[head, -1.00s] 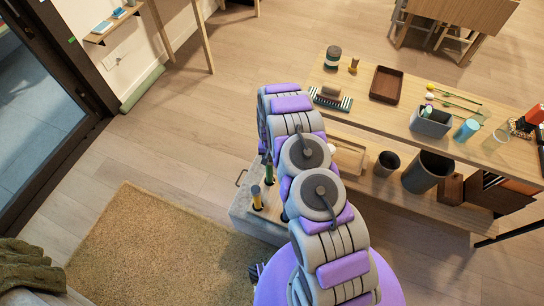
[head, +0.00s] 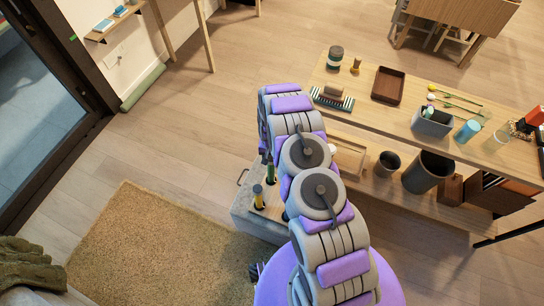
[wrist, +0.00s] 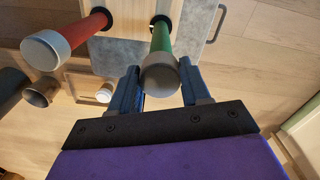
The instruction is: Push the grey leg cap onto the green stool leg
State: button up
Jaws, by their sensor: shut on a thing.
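The green stool leg (wrist: 162,38) rises from a dark hole in a pale wooden board in the wrist view. The grey leg cap (wrist: 160,75) sits at the near end of the green leg, in line with it. My gripper (wrist: 160,84) has its two blue fingers on either side of the cap and is shut on it. How deep the leg goes into the cap is hidden.
A red leg (wrist: 86,33) with its own grey cap (wrist: 45,50) stands close left of the green one. A long wooden bench (head: 455,160) with bins is at right. The rug (head: 150,250) is clear.

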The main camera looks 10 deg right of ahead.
jog(key=shift+d+f, duration=0.15)
jog(key=shift+d, duration=0.25)
jog(key=o, duration=1.1)
jog(key=shift+a, duration=0.2)
notch_tip(320, 180, up, 18)
jog(key=p, duration=0.2)
jog(key=shift+w+f+p, duration=0.15)
jog(key=shift+f+p, duration=0.1)
jog(key=shift+p, duration=0.1)
